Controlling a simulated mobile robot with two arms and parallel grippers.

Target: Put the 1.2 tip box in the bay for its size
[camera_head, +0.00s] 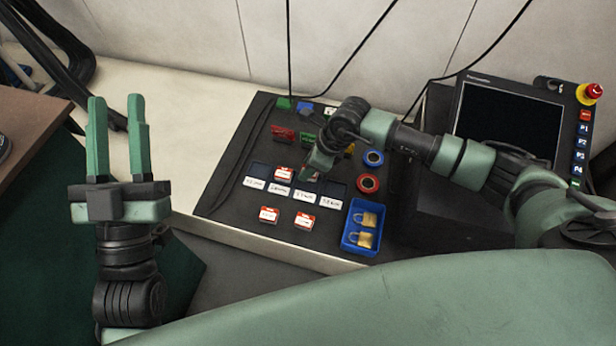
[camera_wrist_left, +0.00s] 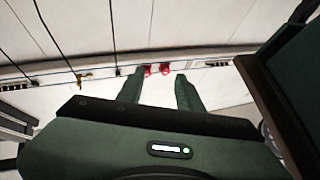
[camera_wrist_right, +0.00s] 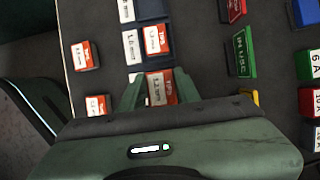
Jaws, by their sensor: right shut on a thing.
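The 1.2 tip box (camera_wrist_right: 158,88), white and red, is between the fingers of my right gripper (camera_wrist_right: 153,92), which is shut on it. In the head view my right gripper (camera_head: 314,168) is at the third bay from the left in the dark bay row (camera_head: 340,189); I cannot tell whether the box is resting in that bay or just above it. That bay's white label is partly hidden by a finger in the right wrist view. Another tip box (camera_head: 283,173) sits in the second bay. My left gripper (camera_head: 117,98) is open and empty, away from the board.
Two loose tip boxes (camera_head: 269,215) (camera_head: 304,221) lie in front of the bays. A blue tray (camera_head: 350,244) with brass padlocks stands at the right, near tape rolls (camera_head: 368,183). Red and green blocks (camera_head: 283,134) lie behind the bays. A monitor (camera_head: 510,118) stands at the back right.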

